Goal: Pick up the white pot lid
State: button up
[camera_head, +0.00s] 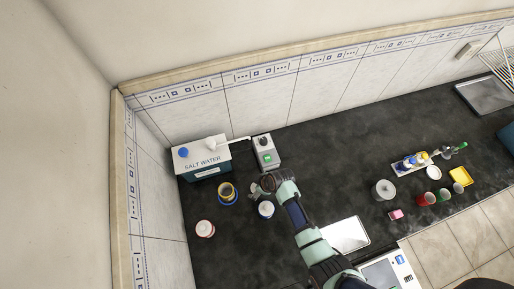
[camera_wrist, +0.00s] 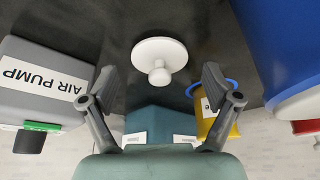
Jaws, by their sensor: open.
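The white pot lid (camera_wrist: 160,62), a flat round disc with a round knob, shows in the upper middle of the wrist view against the dark worktop. The knob faces the camera. My gripper (camera_wrist: 160,78) is open and empty, with one finger to each side of the lid in that view and apart from it. In the head view my gripper (camera_head: 263,187) is over the worktop in front of the grey air pump.
The air pump (camera_head: 265,154) and the salt water box (camera_head: 205,163) stand behind my gripper. A yellow cup with blue (camera_head: 227,192), a white-and-blue jar (camera_head: 266,210) and a red-and-white jar (camera_head: 205,229) stand nearby. Worktop between gripper and right-hand items is mostly clear.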

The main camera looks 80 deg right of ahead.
jog(key=c, duration=1)
jog(key=shift+o, duration=0.2)
